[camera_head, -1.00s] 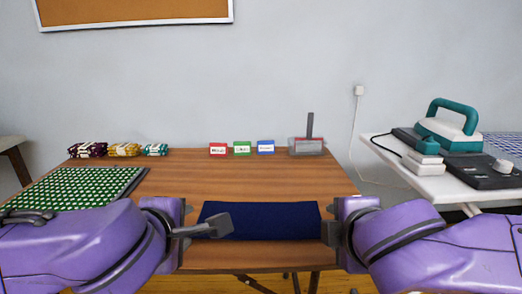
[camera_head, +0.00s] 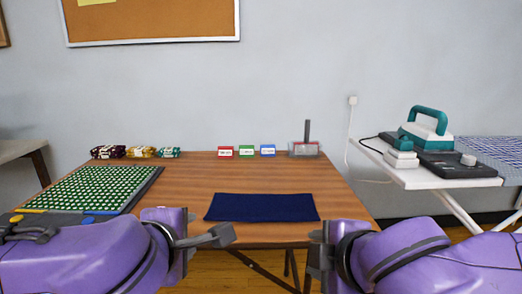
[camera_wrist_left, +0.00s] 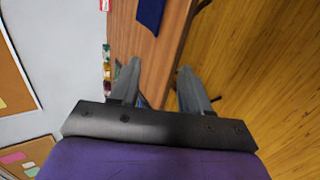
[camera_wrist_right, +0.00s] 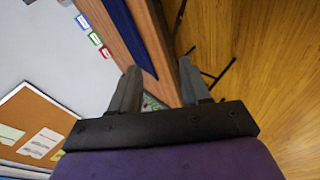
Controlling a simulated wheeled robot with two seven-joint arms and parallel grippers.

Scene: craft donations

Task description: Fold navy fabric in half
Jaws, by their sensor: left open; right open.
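The navy fabric (camera_head: 262,207) lies flat on the wooden table near its front edge, as a wide, short dark blue rectangle. It also shows at the top of the left wrist view (camera_wrist_left: 151,13) and in the right wrist view (camera_wrist_right: 128,32). My left gripper (camera_head: 222,236) is open and empty, at the table's front edge just left of and nearer than the fabric. Its two fingers stand apart in the left wrist view (camera_wrist_left: 155,80). My right gripper (camera_wrist_right: 158,80) is open and empty, near the front right table corner. Its fingers are mostly hidden in the head view.
A green dotted mat (camera_head: 95,190) covers the table's left side. Fabric bundles (camera_head: 140,152), red, green and blue cards (camera_head: 246,151) and a grey container (camera_head: 303,149) line the back. The table's middle is clear.

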